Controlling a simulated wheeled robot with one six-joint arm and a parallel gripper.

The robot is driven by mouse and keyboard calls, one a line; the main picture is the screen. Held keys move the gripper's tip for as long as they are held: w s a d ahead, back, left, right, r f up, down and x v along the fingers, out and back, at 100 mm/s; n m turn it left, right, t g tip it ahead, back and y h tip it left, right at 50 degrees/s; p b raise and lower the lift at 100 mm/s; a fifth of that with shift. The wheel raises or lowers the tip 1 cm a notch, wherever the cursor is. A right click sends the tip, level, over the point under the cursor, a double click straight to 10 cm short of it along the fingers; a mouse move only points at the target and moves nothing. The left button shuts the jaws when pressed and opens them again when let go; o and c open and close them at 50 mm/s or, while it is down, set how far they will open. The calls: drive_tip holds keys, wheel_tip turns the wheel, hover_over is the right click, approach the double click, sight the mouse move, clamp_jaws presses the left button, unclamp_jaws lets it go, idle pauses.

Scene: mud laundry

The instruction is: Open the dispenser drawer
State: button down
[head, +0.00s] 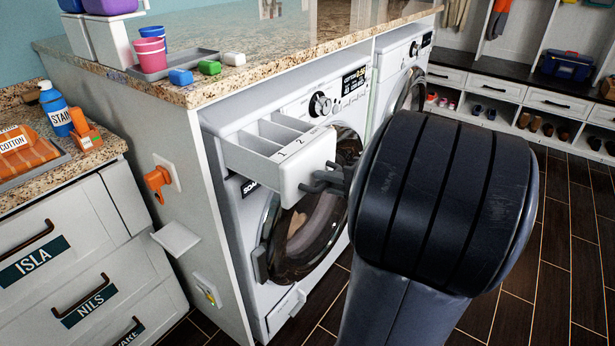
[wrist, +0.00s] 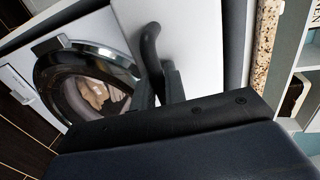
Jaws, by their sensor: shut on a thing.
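The dispenser drawer (head: 272,150) is pulled out from the upper left of the front washing machine (head: 229,190) in the head view. Its compartments show from above, and its white front carries the marks 1 and 2. My gripper (head: 335,180) is shut on the dark handle at the right of the drawer front. In the wrist view, the dark curved handle (wrist: 150,48) stands against the white drawer front (wrist: 190,35), with my gripper (wrist: 160,85) at it. My arm hides part of the washer door and the second machine in the head view.
The round washer door (head: 300,235) is below the drawer, with laundry inside in the wrist view. Labelled drawers (head: 75,250) stand at left. Open dark floor (head: 540,290) lies at right.

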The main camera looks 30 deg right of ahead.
drive_tip(key=shift+v, duration=0.95)
drive_tip(key=shift+f, duration=0.25)
drive_tip(key=c, duration=1.5)
unclamp_jaws()
drive_tip(key=v, duration=1)
drive_tip(key=shift+s+d+p, duration=0.1)
drive_tip(key=shift+s+p, duration=0.25)
drive_tip(key=shift+s, duration=0.05)
drive_tip(key=shift+w, duration=0.1)
drive_tip(key=shift+b+x, duration=0.4)
drive_tip(key=shift+x, duration=5.15)
drive_tip(key=shift+r, duration=0.15)
